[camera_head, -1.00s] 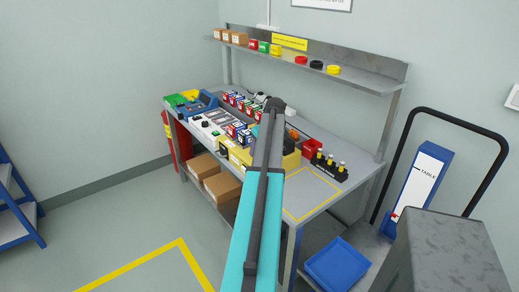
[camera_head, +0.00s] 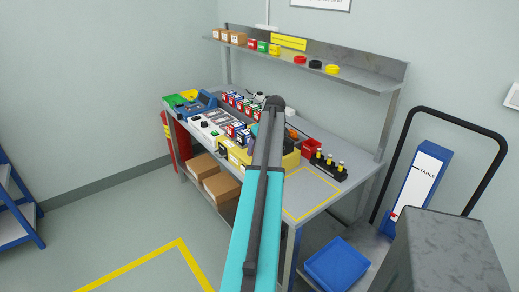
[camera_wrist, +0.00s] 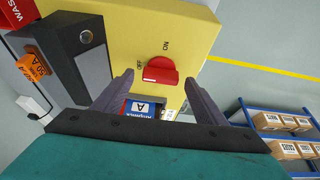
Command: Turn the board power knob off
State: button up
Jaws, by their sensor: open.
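The red board power knob (camera_wrist: 160,71) sits on the face of a yellow board (camera_wrist: 205,22) in the wrist view, with OFF printed to its left and ON above it. Its raised grip lies roughly across the picture; which mark it points to is hard to tell. My gripper (camera_wrist: 159,79) is open, with one finger on each side of the knob in the picture. Contact with the knob cannot be made out.
An orange block (camera_wrist: 33,62) and boxes are close by. The workbench (camera_head: 322,199) holds several boxes and a red bin (camera_head: 312,147). A shelf (camera_head: 300,57) runs above it.

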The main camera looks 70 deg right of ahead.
jog(key=b+v, duration=0.2)
jog(key=v, duration=1.1)
dwell(0.4)
